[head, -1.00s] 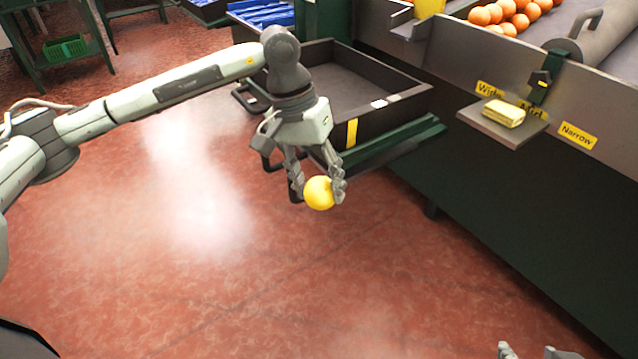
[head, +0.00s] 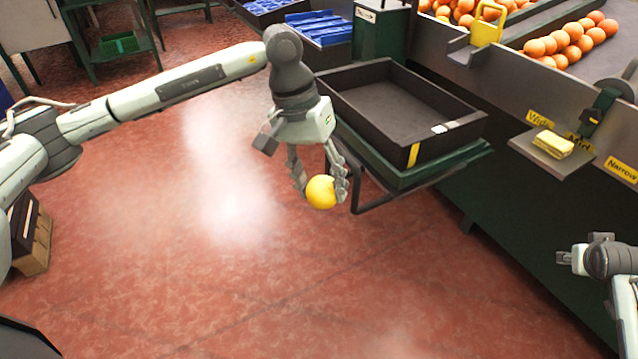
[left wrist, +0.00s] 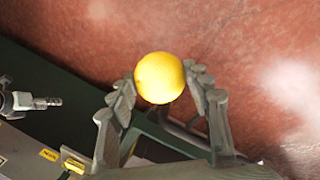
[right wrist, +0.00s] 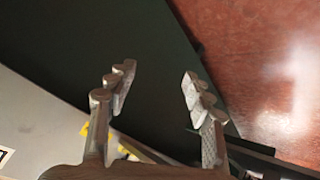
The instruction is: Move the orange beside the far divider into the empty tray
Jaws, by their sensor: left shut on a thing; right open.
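My left gripper (head: 321,185) is shut on a yellow-looking orange (head: 321,193), held in the air over the red floor, in front of and left of the tray. The left wrist view shows the orange (left wrist: 159,78) between the two fingers of the left gripper (left wrist: 165,85). The dark tray (head: 400,107) sits on a green stand and is empty, with a yellow strip on its near corner. My right gripper (head: 572,258) is at the right edge, below the small shelf. In the right wrist view the right gripper (right wrist: 155,90) is open and empty.
Several oranges (head: 570,42) lie on the grey sorting machine at the upper right, by a yellow bracket (head: 488,24). A small shelf (head: 535,152) holds a yellow block (head: 553,144). Blue trays (head: 322,28) stand behind. The floor in front is clear.

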